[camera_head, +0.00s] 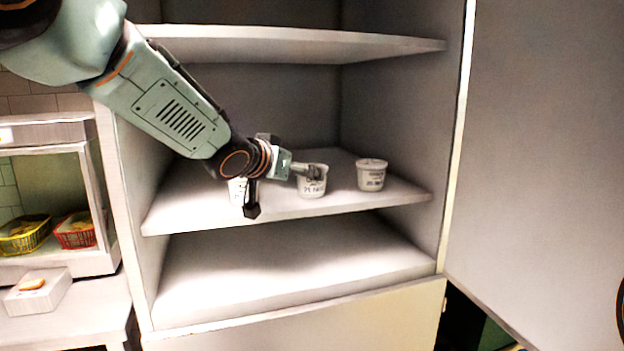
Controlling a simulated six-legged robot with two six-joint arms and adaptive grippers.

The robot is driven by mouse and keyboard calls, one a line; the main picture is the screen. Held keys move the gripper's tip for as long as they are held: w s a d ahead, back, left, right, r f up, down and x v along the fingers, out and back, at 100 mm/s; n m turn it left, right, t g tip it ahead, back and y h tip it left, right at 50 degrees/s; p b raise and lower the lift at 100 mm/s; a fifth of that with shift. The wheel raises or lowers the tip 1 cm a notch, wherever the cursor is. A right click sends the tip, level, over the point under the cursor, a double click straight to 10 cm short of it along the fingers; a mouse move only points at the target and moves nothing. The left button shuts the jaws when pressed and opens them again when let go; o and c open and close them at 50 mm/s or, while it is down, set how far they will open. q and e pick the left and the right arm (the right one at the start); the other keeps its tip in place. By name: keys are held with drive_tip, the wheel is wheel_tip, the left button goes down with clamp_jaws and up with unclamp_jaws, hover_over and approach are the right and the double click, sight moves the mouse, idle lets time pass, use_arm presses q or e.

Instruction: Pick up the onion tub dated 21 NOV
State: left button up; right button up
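Three small white tubs stand on the middle shelf (400,192) of the open cabinet. The middle tub (312,187) has a dark printed label that seems to read 21 NOV, though the print is small and blurred. The right tub (372,177) has a label too small to read. The left tub (236,191) is mostly hidden behind my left gripper, and its label cannot be read. My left gripper (281,189) is open, one finger pointing down beside the left tub, the other reaching over the top of the middle tub. Whether it touches the tub is unclear. My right gripper is out of view.
An upper shelf (300,42) hangs above, and the cabinet floor (290,270) below is empty. The open door (545,150) stands at the right. At the left are a yellow basket (24,238), a red basket (75,232) and a white box (38,295).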

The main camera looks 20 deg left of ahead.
use_arm(q)
drive_tip(key=shift+d+f+x, duration=0.1)
drive_tip(key=shift+x, duration=1.8)
drive_tip(key=shift+d+f+x, duration=0.1)
drive_tip(key=shift+d+x, duration=0.05)
drive_tip(key=shift+x, duration=1.7)
drive_tip(key=shift+s, duration=0.2)
drive_tip(key=shift+c, duration=1.4)
drive_tip(key=c, duration=1.1)
drive_tip(key=shift+w, duration=0.1)
wheel_tip(320, 180, up, 10)
drive_tip(key=p, duration=0.8)
drive_tip(key=shift+f, duration=0.1)
